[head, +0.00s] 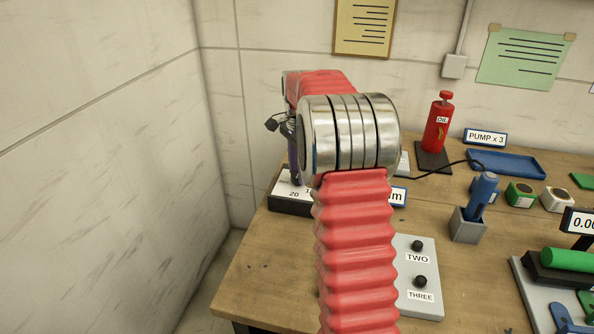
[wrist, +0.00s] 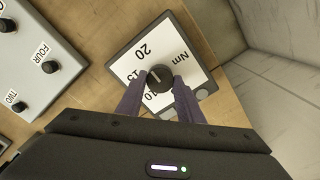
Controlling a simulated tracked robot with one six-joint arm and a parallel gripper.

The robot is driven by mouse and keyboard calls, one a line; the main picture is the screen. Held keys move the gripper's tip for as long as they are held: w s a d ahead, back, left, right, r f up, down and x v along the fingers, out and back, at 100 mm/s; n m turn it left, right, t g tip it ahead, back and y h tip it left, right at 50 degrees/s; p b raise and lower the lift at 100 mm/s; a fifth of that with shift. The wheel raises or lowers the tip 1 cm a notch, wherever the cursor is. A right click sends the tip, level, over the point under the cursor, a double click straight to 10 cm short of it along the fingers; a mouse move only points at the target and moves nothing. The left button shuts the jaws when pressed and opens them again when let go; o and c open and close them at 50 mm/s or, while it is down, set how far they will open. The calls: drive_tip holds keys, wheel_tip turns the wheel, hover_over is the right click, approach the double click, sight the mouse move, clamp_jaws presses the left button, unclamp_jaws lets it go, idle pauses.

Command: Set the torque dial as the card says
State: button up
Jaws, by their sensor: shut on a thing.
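The torque dial's black knob (wrist: 157,78) sits on a white panel marked 10, 15, 20 and Nm in the wrist view. Its pale pointer line points to the upper left, roughly toward the 15 to 20 side; I cannot tell the exact reading. My gripper (wrist: 159,89) is shut on the knob, a purple finger on each side. In the head view the dial box (head: 291,207) is partly hidden behind my arm. A yellow card (head: 363,24) and a green card (head: 525,58) hang on the wall, their lines too small to read.
A grey button panel (head: 416,304) with labels TWO and THREE lies near the dial; it also shows in the wrist view (wrist: 36,92). A wall stands at left.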

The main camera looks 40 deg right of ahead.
drive_tip(key=o, duration=1.1)
drive_tip(key=shift+c, duration=0.2)
drive_tip(key=shift+r, duration=0.1)
wheel_tip(320, 180, up, 14)
drive_tip(key=shift+f, duration=0.25)
